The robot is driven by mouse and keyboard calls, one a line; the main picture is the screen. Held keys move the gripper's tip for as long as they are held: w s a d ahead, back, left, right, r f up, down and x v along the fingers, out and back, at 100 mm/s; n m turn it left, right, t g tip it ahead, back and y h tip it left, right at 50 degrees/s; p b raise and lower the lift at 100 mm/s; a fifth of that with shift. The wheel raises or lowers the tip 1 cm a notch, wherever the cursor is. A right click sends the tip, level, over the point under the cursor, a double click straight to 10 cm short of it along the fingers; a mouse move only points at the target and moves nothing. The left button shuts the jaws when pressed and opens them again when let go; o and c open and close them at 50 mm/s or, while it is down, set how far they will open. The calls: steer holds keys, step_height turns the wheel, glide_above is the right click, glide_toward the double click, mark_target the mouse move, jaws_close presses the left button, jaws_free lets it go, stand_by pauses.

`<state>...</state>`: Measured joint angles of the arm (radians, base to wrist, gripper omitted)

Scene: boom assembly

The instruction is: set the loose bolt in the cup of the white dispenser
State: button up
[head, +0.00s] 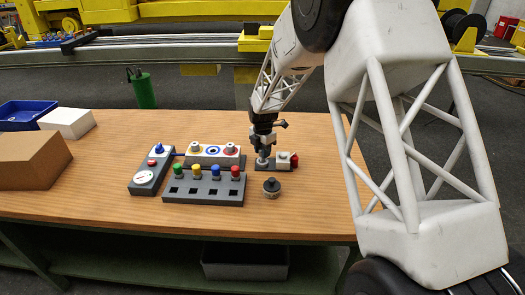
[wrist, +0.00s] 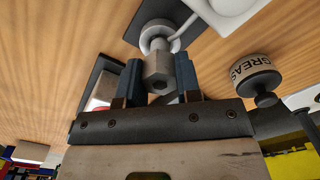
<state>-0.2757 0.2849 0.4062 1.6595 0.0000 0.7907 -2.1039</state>
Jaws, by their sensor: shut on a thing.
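My gripper (head: 263,147) points down over the left end of the dispenser's dark base. In the wrist view its two blue-grey fingertips (wrist: 160,82) are closed on the grey hex-headed bolt (wrist: 157,68). The bolt is lined up with the pale round cup (wrist: 158,30); its lower end overlaps the cup, and I cannot tell whether it is seated. The white dispenser (head: 284,159) stands just right of the gripper, with a red part on its right side. Its white body (wrist: 238,8) shows at the top right of the wrist view, joined to the cup by a thin white rod.
A grease tin (head: 272,188) with a dark knob stands just in front of the dispenser. A grey block (head: 204,190) with coloured knobs and a white panel (head: 212,155) stand to the left. A cardboard box (head: 32,160) is far left. The front right table is clear.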

steer(key=shift+f, duration=0.4)
stand_by(0.3)
steer(key=o, duration=1)
steer(key=shift+r, duration=0.15)
steer(key=shift+r, duration=3.35)
